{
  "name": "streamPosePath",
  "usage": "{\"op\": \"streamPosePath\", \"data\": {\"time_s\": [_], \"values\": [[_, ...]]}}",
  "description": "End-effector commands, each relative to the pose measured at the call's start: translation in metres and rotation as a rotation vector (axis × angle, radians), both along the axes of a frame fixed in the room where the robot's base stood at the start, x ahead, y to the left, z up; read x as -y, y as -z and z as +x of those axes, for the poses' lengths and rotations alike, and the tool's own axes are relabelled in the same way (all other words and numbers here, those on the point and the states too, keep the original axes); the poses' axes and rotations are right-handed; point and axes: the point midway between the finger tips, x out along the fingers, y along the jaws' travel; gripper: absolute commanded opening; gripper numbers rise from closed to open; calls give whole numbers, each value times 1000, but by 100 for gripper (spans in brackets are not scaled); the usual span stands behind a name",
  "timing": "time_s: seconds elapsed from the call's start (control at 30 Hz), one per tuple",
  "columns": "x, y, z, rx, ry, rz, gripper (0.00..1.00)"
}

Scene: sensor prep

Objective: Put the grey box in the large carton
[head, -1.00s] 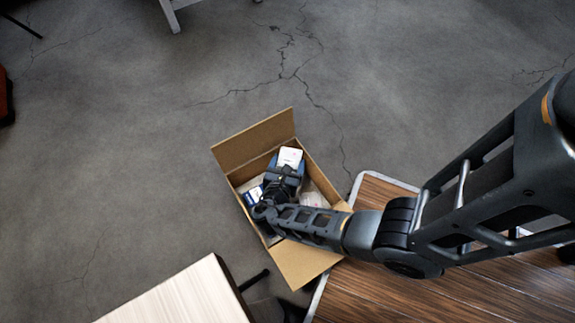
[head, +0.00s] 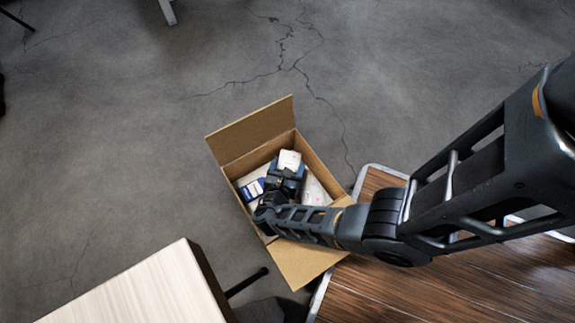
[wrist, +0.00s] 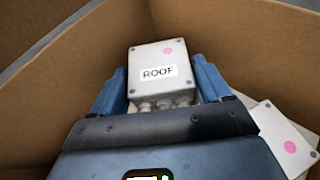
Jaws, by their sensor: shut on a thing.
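The large carton (head: 250,115) is an open brown cardboard box with its flaps spread, standing at the middle of the head view. My gripper (wrist: 163,92) reaches down inside the carton, its blue fingers shut on the grey box (wrist: 150,58). The grey box has a label reading "ROOF", a pink dot and several cable glands on the side toward me. Its pale top also shows in the head view (head: 290,160). The carton walls (wrist: 235,40) surround it in the wrist view. Whether the box touches the carton floor is hidden.
Another pale box with a pink dot (wrist: 285,138) lies in the carton, right of my gripper. A dark wood table (head: 420,290) stands at right and a light tabletop (head: 150,290) at lower left.

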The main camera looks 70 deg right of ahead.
Motion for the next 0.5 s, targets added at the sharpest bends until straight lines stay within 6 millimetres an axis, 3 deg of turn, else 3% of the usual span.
{"op": "streamPosePath", "data": {"time_s": [0.5], "values": [[0,11,1,1,-1,-1,43]]}}
